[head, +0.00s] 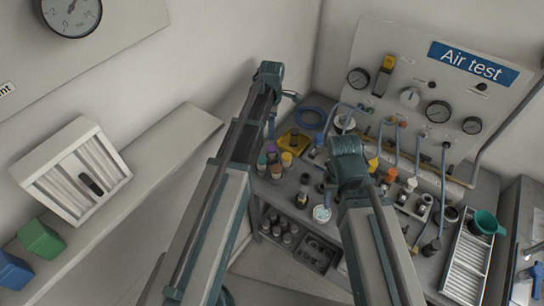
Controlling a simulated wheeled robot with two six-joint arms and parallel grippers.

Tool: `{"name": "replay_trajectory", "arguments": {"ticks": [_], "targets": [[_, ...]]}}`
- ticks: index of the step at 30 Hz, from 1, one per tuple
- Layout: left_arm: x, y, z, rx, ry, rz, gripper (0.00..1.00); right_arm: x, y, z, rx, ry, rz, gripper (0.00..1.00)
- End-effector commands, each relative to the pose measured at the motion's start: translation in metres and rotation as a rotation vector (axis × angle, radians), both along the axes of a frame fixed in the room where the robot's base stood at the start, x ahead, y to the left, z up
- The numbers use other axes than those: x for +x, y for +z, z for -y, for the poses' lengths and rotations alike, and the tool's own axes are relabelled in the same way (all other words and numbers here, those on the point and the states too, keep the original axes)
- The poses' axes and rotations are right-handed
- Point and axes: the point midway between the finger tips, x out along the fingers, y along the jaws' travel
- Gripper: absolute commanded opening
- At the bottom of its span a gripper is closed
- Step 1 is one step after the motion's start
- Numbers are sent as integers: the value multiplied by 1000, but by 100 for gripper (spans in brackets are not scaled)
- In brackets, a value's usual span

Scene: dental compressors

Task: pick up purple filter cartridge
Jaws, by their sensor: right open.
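The purple filter cartridge (262,162) stands upright on the grey bench, at the left end of a small group of coloured cartridges. It is just right of my left arm, whose links pass close to it in the picture. My right gripper (327,188) is small and dark below the bend of my right arm. It is open and empty, to the right of the purple cartridge and apart from it. My left gripper is hidden behind my left arm.
A yellow tray (299,136) and a coiled blue hose (311,118) lie behind the cartridges. Fittings and hoses crowd the bench before the air test panel (398,92). A slatted white tray (466,268) and green funnel (484,224) are at right. A shelf below holds several dark parts.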

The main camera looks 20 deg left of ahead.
Motion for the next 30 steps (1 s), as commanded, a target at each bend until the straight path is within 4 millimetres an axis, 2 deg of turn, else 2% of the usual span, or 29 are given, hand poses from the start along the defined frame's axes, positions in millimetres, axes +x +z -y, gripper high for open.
{"name": "replay_trajectory", "arguments": {"ticks": [1, 12, 16, 23, 30], "targets": [[0, -13, 0, 0, -1, 0, 81, 0, -13, 0, 0, 0, 0, 50], [0, -64, 0, 0, -1, 0, 81, 0, -64, 0, 0, -2, 0, 50], [0, -72, 0, 0, -2, 0, 81, 0, -72, 0, 0, -2, 0, 50], [0, -72, 0, 0, -2, 0, 81, 0, -72, 0, 0, -1, 0, 50], [1, -93, 1, 0, -2, 0, 81, 0, -93, 0, 0, -1, 0, 50]]}}
